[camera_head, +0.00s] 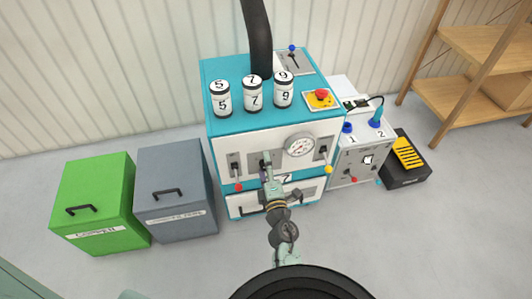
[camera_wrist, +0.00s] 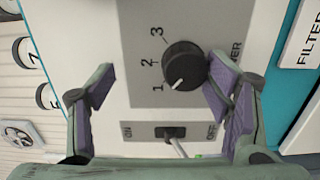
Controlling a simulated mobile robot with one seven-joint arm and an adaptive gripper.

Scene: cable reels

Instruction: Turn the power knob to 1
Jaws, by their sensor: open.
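The power knob (camera_wrist: 185,66) is black and round, on a grey panel plate (camera_wrist: 122,40) with 1, 2 and 3 printed to its left. Its white mark points down and slightly left, nearest the 1 but lower than that number. My gripper (camera_wrist: 160,70) is open, one finger on each side of the knob. The right finger is very close to the knob's right side; I cannot tell whether it touches. The left finger is well apart from it. In the head view my gripper (camera_head: 267,168) is at the machine's front panel and hides the knob.
An ON/OFF switch (camera_wrist: 172,132) with a lever sits just below the knob. The teal machine (camera_head: 220,125) also carries a round gauge (camera_head: 299,146) and a red-tipped lever (camera_head: 238,186). Green (camera_head: 93,200) and grey (camera_head: 175,185) bins stand left; a smaller control box (camera_head: 350,160) stands right.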

